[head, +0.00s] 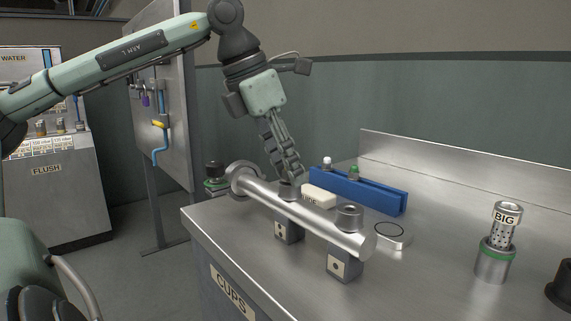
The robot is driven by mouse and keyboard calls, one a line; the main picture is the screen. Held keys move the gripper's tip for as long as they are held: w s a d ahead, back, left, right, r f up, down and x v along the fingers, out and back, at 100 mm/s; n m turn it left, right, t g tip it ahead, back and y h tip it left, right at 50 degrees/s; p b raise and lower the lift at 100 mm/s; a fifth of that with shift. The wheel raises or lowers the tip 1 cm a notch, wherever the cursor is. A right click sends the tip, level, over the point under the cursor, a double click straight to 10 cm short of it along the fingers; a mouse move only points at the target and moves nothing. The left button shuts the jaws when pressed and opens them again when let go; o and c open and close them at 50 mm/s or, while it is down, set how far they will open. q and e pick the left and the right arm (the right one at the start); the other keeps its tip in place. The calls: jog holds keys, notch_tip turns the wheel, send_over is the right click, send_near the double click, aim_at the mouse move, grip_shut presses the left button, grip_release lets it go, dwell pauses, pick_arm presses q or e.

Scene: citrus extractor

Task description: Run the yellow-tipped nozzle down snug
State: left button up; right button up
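No nozzle with a yellow tip can be made out in the head view. A steel pipe (306,217) lies across two grey blocks on the metal bench. A dark cap (349,214) stands on the pipe above the near block. A similar grey stub (288,191) stands above the far block. My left gripper (289,172) points down just above or at this far stub. Its fingers look close together and partly overlap, so I cannot tell whether they touch or hold it. My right gripper does not show.
A blue rack (368,194) holds small fittings with white and green tops. A white block (319,196) and a round disc (391,235) lie near the pipe. A perforated cylinder marked BIG (504,225) stands right. A black-topped, green-ringed fitting (214,173) sits at the far left corner.

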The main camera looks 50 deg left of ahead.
pick_arm(q)
jog(key=n+y, duration=0.2)
jog(key=n, duration=0.3)
jog(key=shift+d, duration=0.15)
jog(key=n+y, duration=0.1)
jog(key=n, duration=0.2)
jog(key=shift+d+n, duration=0.15)
jog(key=shift+n, duration=0.15)
jog(key=shift+c, duration=0.3)
jog(key=c, duration=0.6)
jog(key=m+h, duration=0.1)
jog(key=m, duration=0.1)
jog(key=m+h, duration=0.1)
jog(key=m, duration=0.2)
jog(key=shift+a, duration=0.2)
jog(key=m+h, duration=0.1)
jog(key=m, duration=0.2)
jog(key=m+h, duration=0.1)
jog(key=m, duration=0.3)
jog(key=shift+a+g, duration=0.15)
jog(key=shift+g, duration=0.15)
